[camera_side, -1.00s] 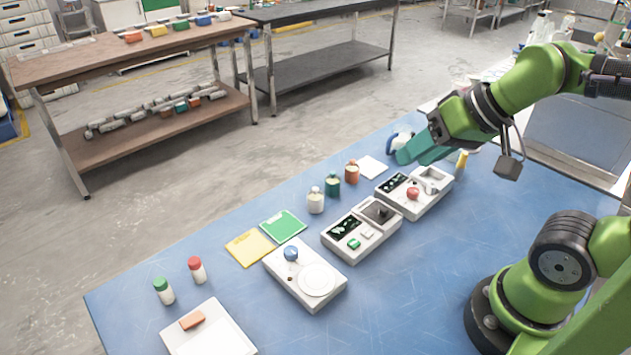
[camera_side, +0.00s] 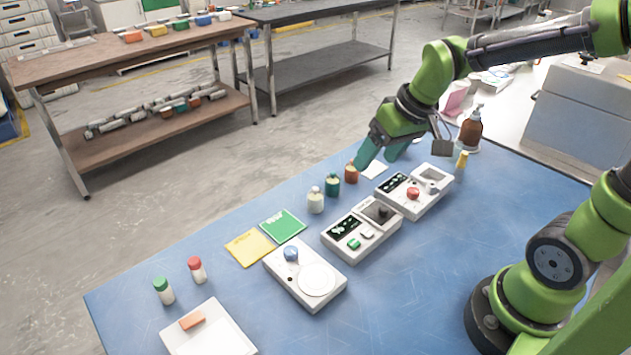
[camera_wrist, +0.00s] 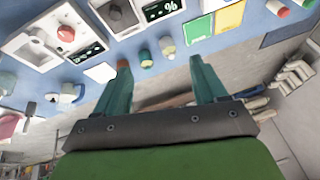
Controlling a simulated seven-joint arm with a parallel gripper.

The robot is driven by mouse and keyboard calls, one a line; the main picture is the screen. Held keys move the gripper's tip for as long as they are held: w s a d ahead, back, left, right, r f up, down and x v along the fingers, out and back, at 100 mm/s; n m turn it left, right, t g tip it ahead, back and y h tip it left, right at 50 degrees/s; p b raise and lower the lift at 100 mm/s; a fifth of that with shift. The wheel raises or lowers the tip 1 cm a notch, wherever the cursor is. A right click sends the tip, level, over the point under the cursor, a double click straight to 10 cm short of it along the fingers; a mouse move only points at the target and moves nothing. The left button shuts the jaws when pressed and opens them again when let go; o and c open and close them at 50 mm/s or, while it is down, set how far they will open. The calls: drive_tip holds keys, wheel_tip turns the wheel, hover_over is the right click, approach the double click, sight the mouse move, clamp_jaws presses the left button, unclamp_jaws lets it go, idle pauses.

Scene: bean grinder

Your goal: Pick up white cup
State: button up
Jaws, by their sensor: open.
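I cannot pick out a white cup for certain. A small white and blue object (camera_wrist: 70,93) shows at the left of the wrist view, beyond the white card; I cannot tell if it is the cup. In the side view my gripper covers most of that area. My gripper (camera_side: 376,162) is open and empty, with its teal fingers spread over the back edge of the blue table near the orange bottle (camera_side: 352,171). In the wrist view the gripper (camera_wrist: 160,63) has nothing between its fingers.
A white card (camera_side: 374,169) lies by the fingers. A green bottle (camera_side: 332,184) and a pale bottle (camera_side: 315,200) stand to the left. White devices (camera_side: 362,229) with buttons line the blue table (camera_side: 440,270). A brown bottle (camera_side: 470,129) stands at the back right.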

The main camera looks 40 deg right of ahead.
sight(317, 188)
drive_tip(key=w+f+n, duration=0.3)
drive_tip(key=w+n, duration=0.3)
drive_tip(key=w, duration=0.3)
drive_tip(key=shift+n+y, duration=0.3)
drive_tip(key=x, duration=0.7)
drive_tip(key=a+x, duration=0.1)
drive_tip(key=x, duration=0.2)
drive_tip(key=shift+f, duration=0.1)
drive_tip(key=shift+d+x, duration=0.2)
drive_tip(key=shift+x, duration=1.3)
drive_tip(key=shift+d+x, duration=0.2)
drive_tip(key=shift+x, duration=1.35)
